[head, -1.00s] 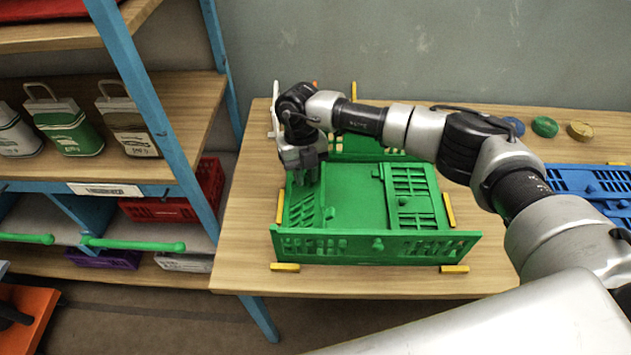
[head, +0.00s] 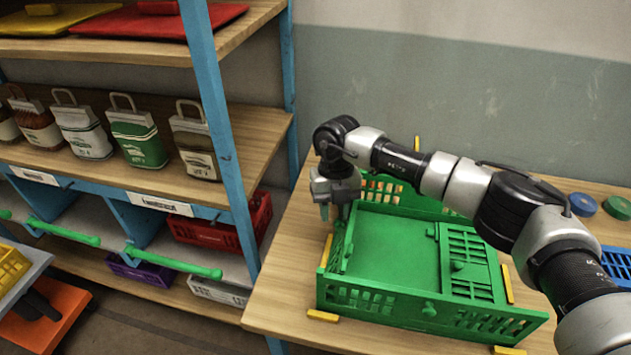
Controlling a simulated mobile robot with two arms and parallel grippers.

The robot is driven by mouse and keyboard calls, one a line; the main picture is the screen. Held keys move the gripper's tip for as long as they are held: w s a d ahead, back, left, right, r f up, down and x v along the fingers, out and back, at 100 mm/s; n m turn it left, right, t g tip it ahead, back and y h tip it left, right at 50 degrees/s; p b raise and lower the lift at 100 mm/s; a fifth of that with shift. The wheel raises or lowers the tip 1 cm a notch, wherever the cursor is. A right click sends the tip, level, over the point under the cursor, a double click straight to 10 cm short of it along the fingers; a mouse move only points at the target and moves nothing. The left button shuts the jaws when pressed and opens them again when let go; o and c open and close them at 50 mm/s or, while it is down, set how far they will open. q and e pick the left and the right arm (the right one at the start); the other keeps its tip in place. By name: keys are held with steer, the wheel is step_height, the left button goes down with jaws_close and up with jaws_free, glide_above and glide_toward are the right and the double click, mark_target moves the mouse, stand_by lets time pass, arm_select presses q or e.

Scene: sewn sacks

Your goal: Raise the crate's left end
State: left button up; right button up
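The green folding crate (head: 395,292) stands on the wooden table. Its front wall and back wall (head: 385,190) are upright. Its left end panel (head: 346,246) stands steeply at the left side; I cannot tell whether it is fully upright. The right end panel (head: 471,262) lies folded flat over the floor. My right gripper (head: 334,212) points down at the top of the left end panel, with a gap showing between its fingers. Whether it touches the panel is hard to see. My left gripper is out of view.
Yellow blocks (head: 322,315) sit on the table around the crate. A blue-framed shelf (head: 215,110) with bags (head: 137,135) and a red crate (head: 222,228) stands close on the left. Round discs (head: 582,204) and a blue panel (head: 617,265) lie to the right.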

steer(key=w+a+r, duration=0.5)
steer(key=a+r, duration=0.1)
steer(key=r, duration=0.2)
steer(key=shift+a+r+b, duration=0.15)
steer(key=shift+a+b, duration=0.05)
steer(key=shift+b, duration=0.25)
stand_by(0.5)
steer(key=shift+w, duration=0.1)
stand_by(0.3)
steer(key=b+v, duration=0.1)
steer(key=v, duration=0.9)
steer(key=shift+r, duration=0.35)
steer(key=shift+w+d, duration=0.1)
